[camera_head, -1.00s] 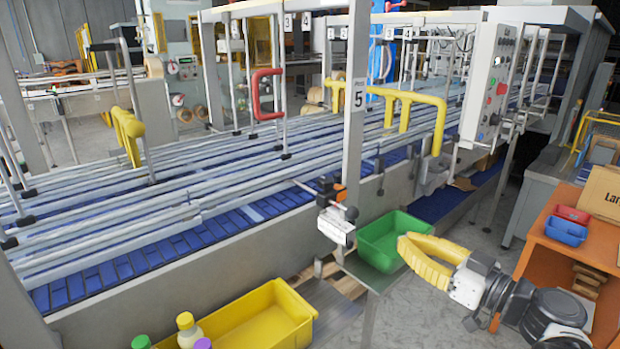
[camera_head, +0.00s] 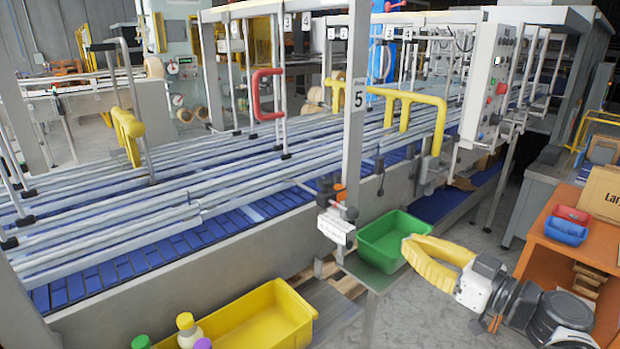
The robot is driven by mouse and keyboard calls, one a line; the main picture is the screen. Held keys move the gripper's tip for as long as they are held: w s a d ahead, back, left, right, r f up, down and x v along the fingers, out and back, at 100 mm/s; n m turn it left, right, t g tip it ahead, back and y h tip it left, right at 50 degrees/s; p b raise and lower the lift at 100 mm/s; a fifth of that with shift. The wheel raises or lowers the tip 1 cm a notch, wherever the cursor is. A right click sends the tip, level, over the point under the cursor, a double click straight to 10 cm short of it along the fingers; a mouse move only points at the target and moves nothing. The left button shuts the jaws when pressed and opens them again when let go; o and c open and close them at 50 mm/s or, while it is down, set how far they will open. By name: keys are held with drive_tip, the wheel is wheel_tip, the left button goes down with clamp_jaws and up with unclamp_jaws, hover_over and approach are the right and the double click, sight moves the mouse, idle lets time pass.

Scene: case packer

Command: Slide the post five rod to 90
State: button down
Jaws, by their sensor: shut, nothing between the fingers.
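Post five (camera_head: 355,125) is a grey upright at the conveyor's near side with a white "5" label. A clamp with a white scale block (camera_head: 337,227) and an orange-and-black knob (camera_head: 335,193) sits low on it. The thin rod (camera_head: 307,188) pokes out of the clamp to the left, over the conveyor rails. The scale's marks are too small to read. My gripper (camera_head: 408,248), with yellow fingers, is shut and empty. It is to the right of and a little below the clamp, over the right edge of the green bin, apart from the post and rod.
A green bin (camera_head: 372,262) stands on a small shelf between the post and my gripper. A yellow bin (camera_head: 301,302) with bottles is at lower front. An orange bench (camera_head: 527,252) with red and blue bins is at right. The grey floor (camera_head: 415,318) between shows free room.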

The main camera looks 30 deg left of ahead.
drive_tip(key=v, duration=1)
drive_tip(key=shift+d, duration=0.25)
idle(4.7)
drive_tip(key=c, duration=1.3)
unclamp_jaws()
drive_tip(key=shift+o, duration=0.2)
drive_tip(key=v, duration=0.7)
drive_tip(key=shift+b, duration=0.35)
